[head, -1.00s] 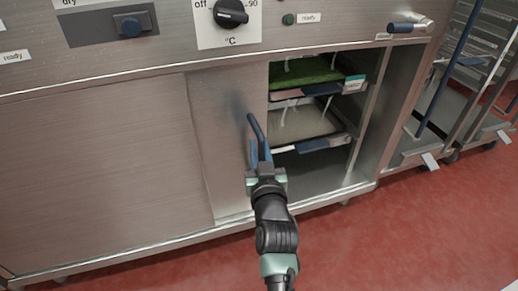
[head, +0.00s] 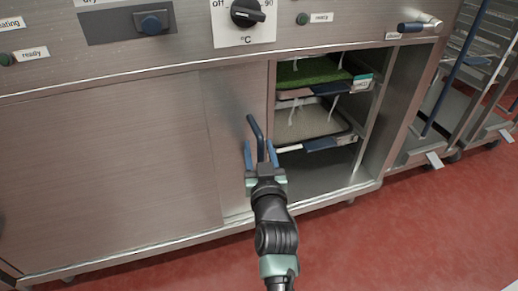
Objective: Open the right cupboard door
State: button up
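The right cupboard door (head: 237,100) is a steel sliding panel. It stands slid to the left, partly behind or beside the wide left door panel (head: 100,165), and the right side of the cupboard (head: 325,170) is open. A dark blue bar handle (head: 255,130) stands out near the door's right edge. My gripper (head: 261,155) is open, with one blue finger on each side of the handle's lower part. I cannot tell whether either finger touches it.
Inside the opening, a tray with green contents (head: 310,72) sits above a tray with pale contents (head: 312,122). Controls and a dial (head: 250,12) are above. A rack trolley (head: 455,95) stands at the right. The red floor (head: 420,230) in front is clear.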

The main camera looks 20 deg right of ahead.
jog(key=s+a+p, duration=0.1)
jog(key=s+a, duration=0.1)
jog(key=s, duration=1)
jog(key=shift+s+p, duration=0.3)
jog(key=shift+s, duration=0.1)
